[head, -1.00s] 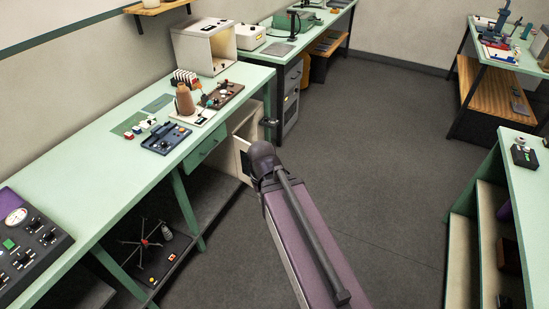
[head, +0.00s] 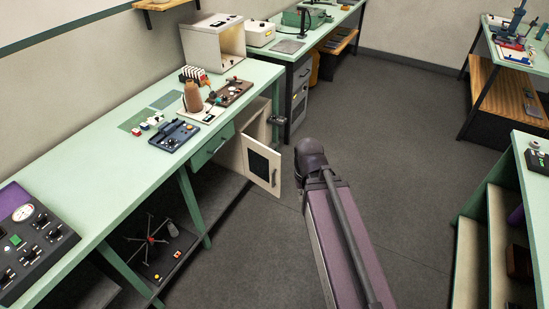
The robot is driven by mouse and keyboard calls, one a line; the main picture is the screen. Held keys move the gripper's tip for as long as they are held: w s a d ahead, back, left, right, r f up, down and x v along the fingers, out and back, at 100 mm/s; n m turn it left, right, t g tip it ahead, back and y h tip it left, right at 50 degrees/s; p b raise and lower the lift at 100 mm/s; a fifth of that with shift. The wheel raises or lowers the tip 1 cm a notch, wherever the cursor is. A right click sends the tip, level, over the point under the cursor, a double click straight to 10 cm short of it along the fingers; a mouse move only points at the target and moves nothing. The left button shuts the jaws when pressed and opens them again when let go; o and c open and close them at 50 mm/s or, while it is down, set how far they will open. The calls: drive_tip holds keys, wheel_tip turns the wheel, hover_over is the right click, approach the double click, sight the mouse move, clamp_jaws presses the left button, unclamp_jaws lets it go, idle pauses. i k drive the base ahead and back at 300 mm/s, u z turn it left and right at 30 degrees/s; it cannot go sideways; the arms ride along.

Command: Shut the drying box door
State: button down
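The drying box (head: 231,157) is a cream cabinet under the green bench, partly hidden by the bench legs and its own door. Its door (head: 258,178) stands open, swung out into the aisle. The door is a cream panel with a dark window (head: 257,162) and a dark handle (head: 275,178) near its right edge. My purple-grey arm crosses the lower middle of the head view, with its dark joint just right of the door and a visible gap of floor between them in the picture. My gripper does not show.
The green bench (head: 110,180) carries a cone of brown yarn (head: 192,97), a blue control panel (head: 174,136) and an open-fronted white box (head: 212,42). A dark fitting (head: 276,120) sits at the bench's far corner. The grey floor (head: 400,130) is clear; another bench stands at right.

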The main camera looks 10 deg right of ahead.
sight(262, 164)
drive_tip(key=u, duration=0.05)
drive_tip(key=i, duration=1)
